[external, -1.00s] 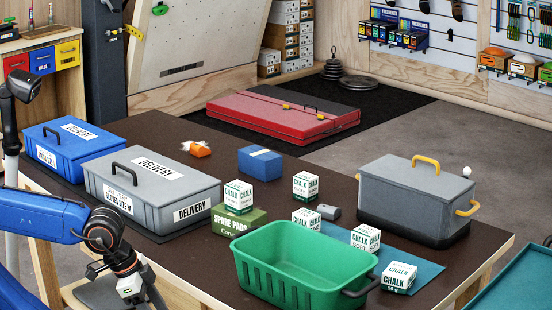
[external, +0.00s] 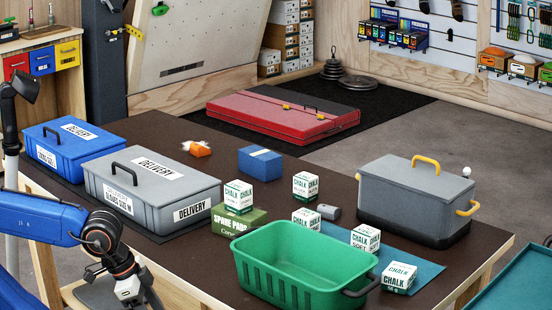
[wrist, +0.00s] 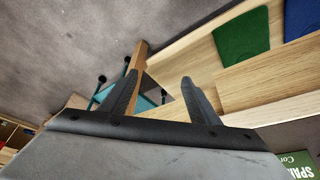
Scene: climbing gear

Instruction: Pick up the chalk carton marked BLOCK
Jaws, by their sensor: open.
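Several white chalk cartons with green lettering stand on the dark table in the external view. One carton (external: 238,195) is on the green SPARE PADS box, and another (external: 306,186) stands behind the middle. A third carton (external: 306,217) is partly hidden by the green bin. A carton (external: 366,238) that seems to read SOFT and a front-right carton (external: 399,278) are at the right. I cannot clearly read which is marked BLOCK. My gripper (wrist: 158,95) is open and empty in the wrist view, with no carton in sight there. My arm is at the lower left, away from the cartons.
A green bin (external: 303,288) stands at the front of the table. Grey (external: 152,218) and blue (external: 72,172) delivery boxes are at the left, a grey lidded box (external: 415,215) at the right. The SPARE PADS box (external: 228,228) also shows in the wrist view (wrist: 297,160).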

